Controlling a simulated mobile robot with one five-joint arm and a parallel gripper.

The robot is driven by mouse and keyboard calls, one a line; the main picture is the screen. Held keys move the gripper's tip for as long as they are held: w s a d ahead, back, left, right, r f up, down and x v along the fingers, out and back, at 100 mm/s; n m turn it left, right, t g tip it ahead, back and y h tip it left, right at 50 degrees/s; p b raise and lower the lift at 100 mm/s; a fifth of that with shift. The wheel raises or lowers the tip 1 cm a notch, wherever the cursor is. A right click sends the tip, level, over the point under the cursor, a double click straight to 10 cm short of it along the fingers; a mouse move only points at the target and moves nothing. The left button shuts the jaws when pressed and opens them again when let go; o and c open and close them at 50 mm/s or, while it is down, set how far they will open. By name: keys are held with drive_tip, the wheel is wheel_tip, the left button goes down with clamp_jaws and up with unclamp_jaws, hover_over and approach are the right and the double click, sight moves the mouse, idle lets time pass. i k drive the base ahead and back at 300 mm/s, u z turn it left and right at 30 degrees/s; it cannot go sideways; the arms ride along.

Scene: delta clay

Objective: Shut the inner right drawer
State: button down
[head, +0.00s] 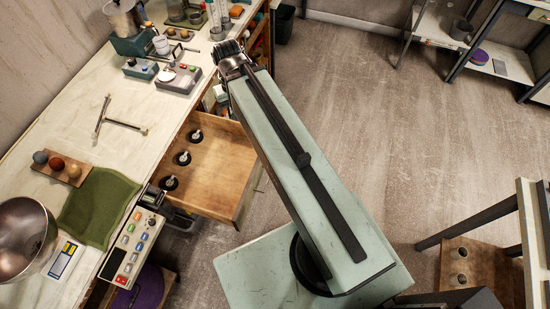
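An open wooden drawer (222,165) sticks out from under the bench, to the left of my arm. Its front board (247,196) faces the open floor. Several black round pieces with pale tops lie inside along its bench side. My arm hides part of the drawer's far end. My gripper (226,50) is small and dark at the far end of the arm, near the bench's edge and beyond the drawer. It looks apart from the drawer. I cannot make out whether its fingers are open or shut.
The bench top (105,150) carries a green cloth (98,207), a metal bowl (25,238), a T-shaped tool (118,122) and a scale (178,77). A button panel (133,247) hangs at the bench's front. The floor (350,120) to the right is clear up to shelves.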

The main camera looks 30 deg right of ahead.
sight(221, 182)
drive_tip(key=k, duration=0.95)
drive_tip(key=u, duration=1.25)
drive_tip(key=i, duration=0.6)
drive_tip(key=z, duration=0.2)
